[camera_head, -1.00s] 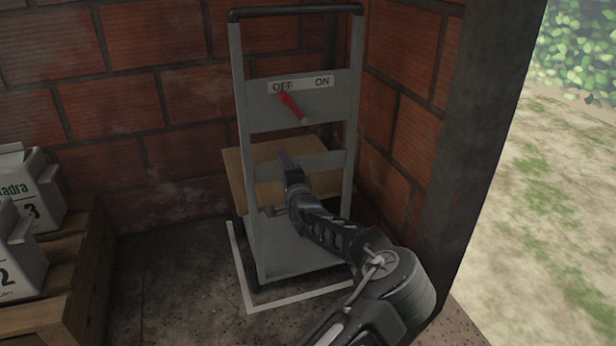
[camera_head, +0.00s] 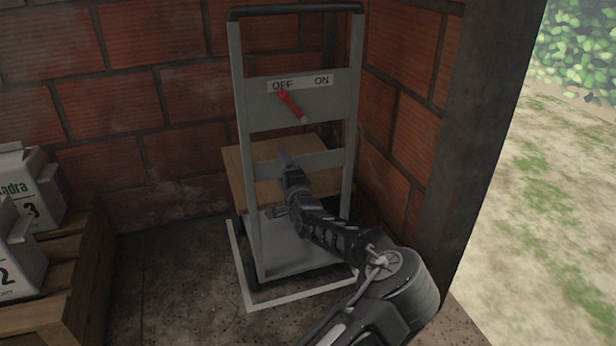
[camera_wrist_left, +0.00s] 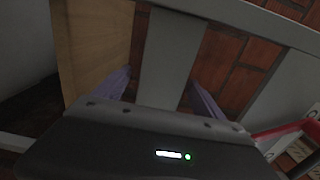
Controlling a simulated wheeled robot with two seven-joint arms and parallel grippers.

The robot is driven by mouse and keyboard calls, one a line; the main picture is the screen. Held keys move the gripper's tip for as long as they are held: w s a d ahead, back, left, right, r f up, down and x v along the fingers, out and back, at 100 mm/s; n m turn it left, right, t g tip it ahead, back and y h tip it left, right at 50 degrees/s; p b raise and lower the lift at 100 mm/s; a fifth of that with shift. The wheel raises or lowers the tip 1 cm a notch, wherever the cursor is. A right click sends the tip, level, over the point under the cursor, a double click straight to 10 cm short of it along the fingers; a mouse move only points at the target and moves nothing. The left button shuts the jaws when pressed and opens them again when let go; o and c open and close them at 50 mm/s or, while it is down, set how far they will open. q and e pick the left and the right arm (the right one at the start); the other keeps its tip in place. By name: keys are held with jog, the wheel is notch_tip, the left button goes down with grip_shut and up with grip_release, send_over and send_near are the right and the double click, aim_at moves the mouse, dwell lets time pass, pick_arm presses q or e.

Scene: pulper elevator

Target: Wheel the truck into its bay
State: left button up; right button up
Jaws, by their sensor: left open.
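The truck (camera_head: 300,258) is a grey upright hand truck with a black top handle. It stands at the brick corner, within the white floor outline (camera_head: 247,285) of the bay as far as I can see. My left gripper (camera_head: 282,182) is at the truck's lower crossbar (camera_head: 322,163). In the left wrist view its open fingers (camera_wrist_left: 162,92) lie either side of a grey bar (camera_wrist_left: 168,55); contact cannot be told. My arm hides part of the truck's right side and the outline. My right gripper is not in view.
A red lever (camera_head: 291,104) shows under an OFF/ON label, pointing toward OFF. A wooden board (camera_head: 236,170) is behind the truck. White containers (camera_head: 35,190) stand on a wooden pallet (camera_head: 92,270) at left. A dark post (camera_head: 475,150) borders the open ground at right.

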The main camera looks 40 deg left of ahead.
pick_arm(q)
jog(key=p+v, duration=0.3)
jog(key=v, duration=0.8)
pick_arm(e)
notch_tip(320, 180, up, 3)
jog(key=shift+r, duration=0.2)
pick_arm(q)
jog(key=shift+d, duration=0.1)
